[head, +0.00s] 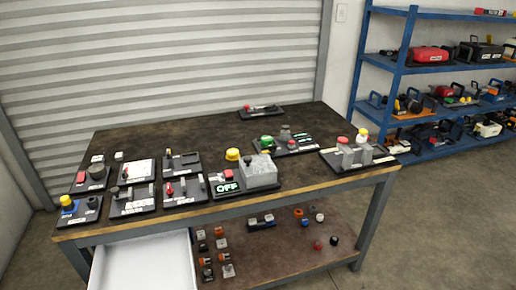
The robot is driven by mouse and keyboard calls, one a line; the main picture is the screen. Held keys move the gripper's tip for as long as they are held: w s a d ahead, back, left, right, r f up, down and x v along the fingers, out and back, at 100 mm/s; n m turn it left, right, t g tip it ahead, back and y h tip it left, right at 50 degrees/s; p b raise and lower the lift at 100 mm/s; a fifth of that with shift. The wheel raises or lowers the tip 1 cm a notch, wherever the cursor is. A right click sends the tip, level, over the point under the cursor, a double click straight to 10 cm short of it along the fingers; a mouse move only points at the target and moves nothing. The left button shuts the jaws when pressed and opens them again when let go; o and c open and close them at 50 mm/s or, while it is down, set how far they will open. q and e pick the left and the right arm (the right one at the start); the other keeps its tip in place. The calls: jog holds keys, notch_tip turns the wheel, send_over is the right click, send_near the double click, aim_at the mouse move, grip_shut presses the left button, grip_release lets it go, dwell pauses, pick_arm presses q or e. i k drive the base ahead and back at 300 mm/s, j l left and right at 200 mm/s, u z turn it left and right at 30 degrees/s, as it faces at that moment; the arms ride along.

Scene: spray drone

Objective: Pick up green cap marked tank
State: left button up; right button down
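A small green cap (266,140) sits on a dark tray (306,146) at the back middle of the workbench. A grey cylinder-like part stands next to it on the same tray. Any marking on the cap is too small to read. A grey box-shaped tank (260,176) stands in front of the cap, on a plate with a green OFF sign (228,188). Neither of my grippers is in the head view.
The workbench (210,135) carries several dark trays with small parts, including a yellow cap (232,154) near the green one. A white drawer (145,262) stands open at the front left. Blue shelves (402,60) stand at the right.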

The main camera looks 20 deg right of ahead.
aim_at(266, 141)
jog(key=i+j+z, duration=0.1)
jog(key=i+j, duration=0.35)
jog(key=i+j+z, duration=0.15)
jog(key=i+j, duration=0.3)
jog(key=j, duration=0.15)
